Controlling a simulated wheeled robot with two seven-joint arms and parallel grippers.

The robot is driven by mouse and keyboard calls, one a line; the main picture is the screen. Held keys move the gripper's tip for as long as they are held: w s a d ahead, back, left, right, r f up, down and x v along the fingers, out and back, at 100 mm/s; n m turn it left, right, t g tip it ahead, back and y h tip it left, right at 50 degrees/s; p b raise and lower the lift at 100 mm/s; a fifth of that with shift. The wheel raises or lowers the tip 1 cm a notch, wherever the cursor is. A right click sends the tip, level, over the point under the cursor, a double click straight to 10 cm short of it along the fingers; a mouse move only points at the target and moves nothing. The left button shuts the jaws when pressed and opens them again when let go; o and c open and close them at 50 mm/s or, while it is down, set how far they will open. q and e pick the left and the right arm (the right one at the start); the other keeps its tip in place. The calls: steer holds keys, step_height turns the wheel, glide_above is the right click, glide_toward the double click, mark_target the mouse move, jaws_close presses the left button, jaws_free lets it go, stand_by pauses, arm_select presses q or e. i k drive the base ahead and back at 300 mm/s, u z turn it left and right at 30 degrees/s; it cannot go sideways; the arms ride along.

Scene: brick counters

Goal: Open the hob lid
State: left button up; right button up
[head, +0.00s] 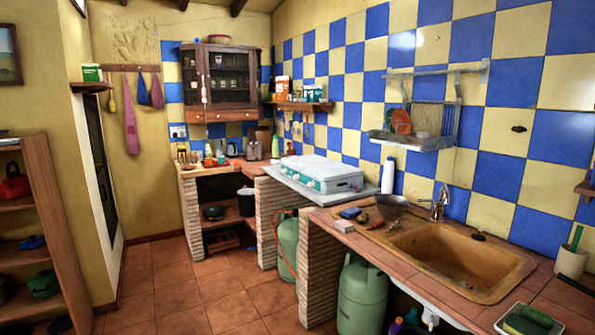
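The hob (338,184) is a pale green box on the grey counter slab between the back corner and the sink. Its flat whitish lid (312,169) lies shut on top.
A brown sink (455,262) with a tap (440,203) lies right of the hob. A white roll (388,176) stands just right of it. Green gas bottles (362,297) stand under the counters. A shelf (40,225) is at left. The tiled floor (190,290) is clear.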

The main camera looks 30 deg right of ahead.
mark_target(324, 169)
steer(key=u, duration=0.15)
steer(key=i, duration=2.9)
steer(key=z, duration=0.8)
steer(key=i, duration=1.35)
steer(key=z, duration=0.9)
